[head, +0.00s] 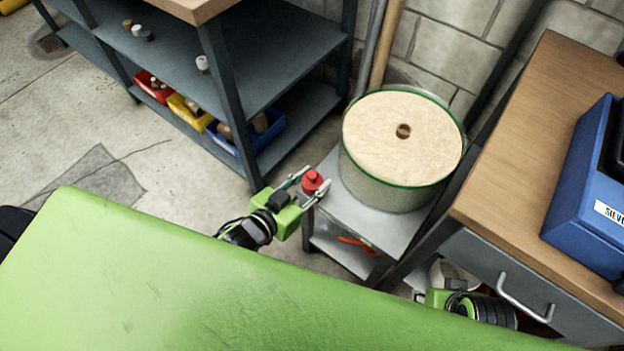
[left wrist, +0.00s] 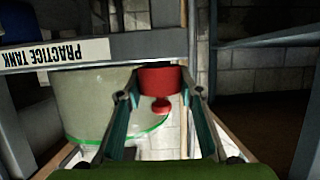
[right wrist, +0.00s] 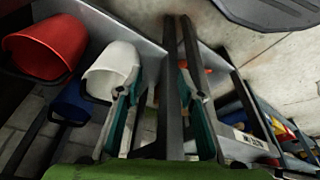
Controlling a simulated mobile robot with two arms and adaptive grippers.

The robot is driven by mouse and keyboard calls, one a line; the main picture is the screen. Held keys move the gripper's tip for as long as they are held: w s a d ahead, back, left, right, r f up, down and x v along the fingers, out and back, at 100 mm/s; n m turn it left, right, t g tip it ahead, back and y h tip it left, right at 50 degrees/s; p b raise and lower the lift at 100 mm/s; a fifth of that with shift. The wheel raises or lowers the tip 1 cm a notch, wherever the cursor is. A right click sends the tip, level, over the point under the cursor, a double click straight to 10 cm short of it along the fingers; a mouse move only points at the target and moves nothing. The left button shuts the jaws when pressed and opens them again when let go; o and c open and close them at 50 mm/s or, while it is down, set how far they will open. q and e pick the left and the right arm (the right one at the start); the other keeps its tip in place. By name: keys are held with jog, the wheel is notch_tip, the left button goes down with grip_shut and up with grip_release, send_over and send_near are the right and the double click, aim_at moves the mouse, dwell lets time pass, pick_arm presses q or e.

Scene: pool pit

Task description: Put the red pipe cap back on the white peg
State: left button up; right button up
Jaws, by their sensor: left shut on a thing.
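The red pipe cap (head: 312,181) is held between the fingertips of my left gripper (head: 305,188), beside the near left corner of the grey stand. In the left wrist view the cap (left wrist: 158,82) shows as a wide red cylinder with a narrower knob, between the two fingers (left wrist: 160,100). My right gripper (head: 430,298) is partly hidden low beside the wooden bench. In the right wrist view its fingers (right wrist: 160,95) are apart, with dark metal bars showing between them. I cannot make out the white peg for certain in any view.
A drum (head: 395,190) with a green rim and a holed tan top stands on the grey stand (head: 340,205). A shelf unit (head: 285,60) holds small bins. A blue case (head: 590,190) sits on the wooden bench (head: 530,130). White (right wrist: 110,72) and red (right wrist: 45,48) buckets are near my right gripper.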

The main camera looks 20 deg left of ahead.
pick_arm(q)
jog(key=shift+f, duration=0.25)
pick_arm(e)
jog(key=shift+s+d+r, duration=0.2)
jog(key=shift+s+r, duration=0.1)
pick_arm(q)
jog(key=shift+f, duration=0.1)
jog(key=o, duration=0.8)
pick_arm(e)
jog(key=shift+r, duration=0.35)
pick_arm(q)
jog(key=shift+s, duration=0.1)
